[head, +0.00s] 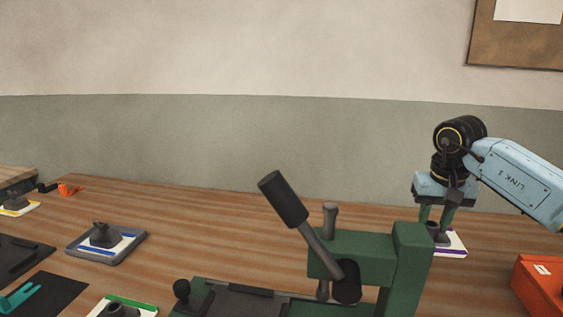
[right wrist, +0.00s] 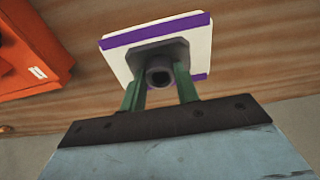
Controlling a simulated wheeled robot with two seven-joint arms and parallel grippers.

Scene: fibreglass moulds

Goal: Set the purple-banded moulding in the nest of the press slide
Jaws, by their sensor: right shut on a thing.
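The purple-banded moulding (head: 455,244) is a white square plate with purple bands and a dark grey boss. It is at the right in the head view, partly hidden behind the green press (head: 413,262). My right gripper (head: 438,227) points down and is shut on the boss. In the right wrist view the moulding (right wrist: 116,52) sits between the green fingers of the gripper (right wrist: 160,82). I cannot tell whether it touches the table. The press slide (head: 240,302) is dark, with a black knob, at the bottom edge; its nest is not clearly visible. My left gripper is not in view.
An orange-red box (head: 541,288) stands right of the press. The press lever (head: 283,198) sticks up to the left. A blue-banded moulding (head: 92,251) lies in a grey tray (head: 77,256) at left; a green-banded one (head: 141,308) is nearer. The table's back middle is clear.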

